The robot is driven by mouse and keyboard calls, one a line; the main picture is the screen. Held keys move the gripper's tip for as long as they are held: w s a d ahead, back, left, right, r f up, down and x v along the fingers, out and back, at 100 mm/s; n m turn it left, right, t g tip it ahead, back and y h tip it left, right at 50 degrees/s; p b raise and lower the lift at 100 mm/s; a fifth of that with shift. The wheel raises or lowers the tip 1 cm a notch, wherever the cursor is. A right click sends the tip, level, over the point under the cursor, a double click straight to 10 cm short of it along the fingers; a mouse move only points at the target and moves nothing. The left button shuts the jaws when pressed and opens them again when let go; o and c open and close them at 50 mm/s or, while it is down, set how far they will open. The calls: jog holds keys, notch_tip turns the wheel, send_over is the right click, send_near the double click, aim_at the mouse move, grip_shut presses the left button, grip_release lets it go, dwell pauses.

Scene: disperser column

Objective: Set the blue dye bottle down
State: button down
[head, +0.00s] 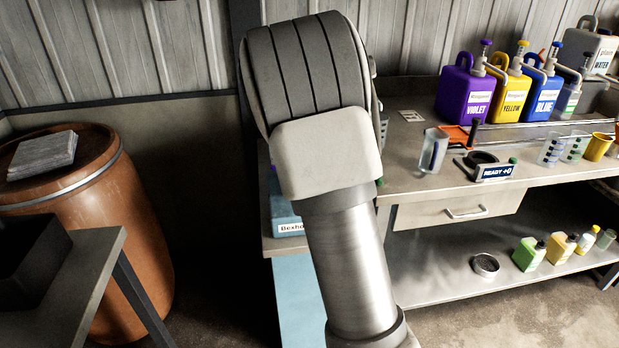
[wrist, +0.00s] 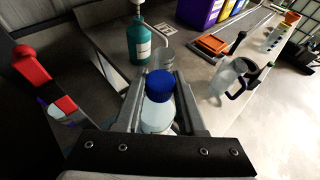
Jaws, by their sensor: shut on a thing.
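In the wrist view, the blue dye bottle (wrist: 157,112) has a ribbed blue cap and a pale, see-through body. It sits between the two fingers of my gripper (wrist: 159,84), which is shut on it. In the head view, my arm hides the gripper and the bottle.
A teal pump bottle (wrist: 138,42) and a clear vessel (wrist: 161,58) stand just beyond the fingers. A clear jug (wrist: 228,78) is to the right. The bench (head: 425,183) holds violet (head: 466,92), yellow (head: 508,92) and blue (head: 543,95) pump jugs.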

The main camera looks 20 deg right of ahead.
jog(key=shift+w+d, duration=0.25)
jog(key=w+a+f+b, duration=0.3)
jog(key=w+a+f, duration=0.4)
jog(key=a+f, duration=0.2)
jog(key=shift+f, duration=0.9)
jog(key=shift+w, duration=0.1)
jog(key=shift+f, duration=0.2)
jog(key=c, duration=0.8)
grip_release()
